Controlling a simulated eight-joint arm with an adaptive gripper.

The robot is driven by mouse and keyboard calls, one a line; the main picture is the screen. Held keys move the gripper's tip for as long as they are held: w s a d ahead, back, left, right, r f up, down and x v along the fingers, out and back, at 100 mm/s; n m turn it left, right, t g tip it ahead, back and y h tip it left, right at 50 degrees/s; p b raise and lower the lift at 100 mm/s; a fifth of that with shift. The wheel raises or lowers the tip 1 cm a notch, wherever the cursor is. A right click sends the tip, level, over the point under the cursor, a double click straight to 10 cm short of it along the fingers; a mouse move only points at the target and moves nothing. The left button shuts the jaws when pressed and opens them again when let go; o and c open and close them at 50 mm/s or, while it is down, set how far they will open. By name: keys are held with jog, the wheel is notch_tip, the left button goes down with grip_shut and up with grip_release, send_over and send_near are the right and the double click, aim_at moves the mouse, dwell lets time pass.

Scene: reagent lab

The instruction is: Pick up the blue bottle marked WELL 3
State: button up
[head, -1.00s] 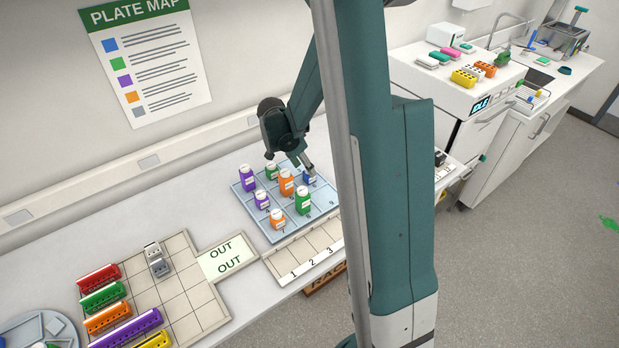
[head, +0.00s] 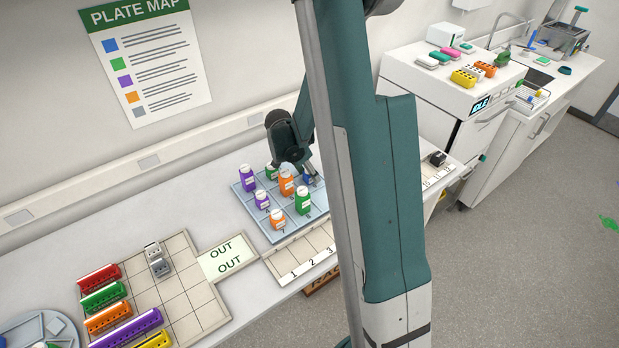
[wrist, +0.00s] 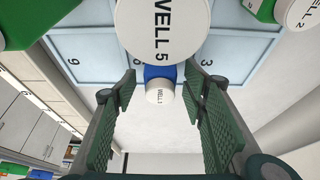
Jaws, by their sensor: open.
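The blue bottle (wrist: 152,71) has a white cap that appears to read WELL 3. It stands on the gridded blue tray (head: 246,209), and in the head view the blue bottle (head: 309,181) is at the tray's right side, partly hidden by my gripper (head: 304,170). In the wrist view my gripper (wrist: 160,80) is open, with one green padded finger on each side of the blue bottle in the picture. I cannot tell whether either finger touches it. Nothing is held.
The orange WELL 5 bottle (head: 287,184) stands close beside the blue one; its large white cap (wrist: 160,28) fills the top of the wrist view. A green bottle (head: 303,201) stands in front, another green bottle (head: 271,172) behind left. Purple bottles (head: 248,177) stand at left.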

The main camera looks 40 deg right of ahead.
jog(key=c, duration=1)
jog(key=shift+r, duration=0.15)
jog(key=shift+r, duration=4.9)
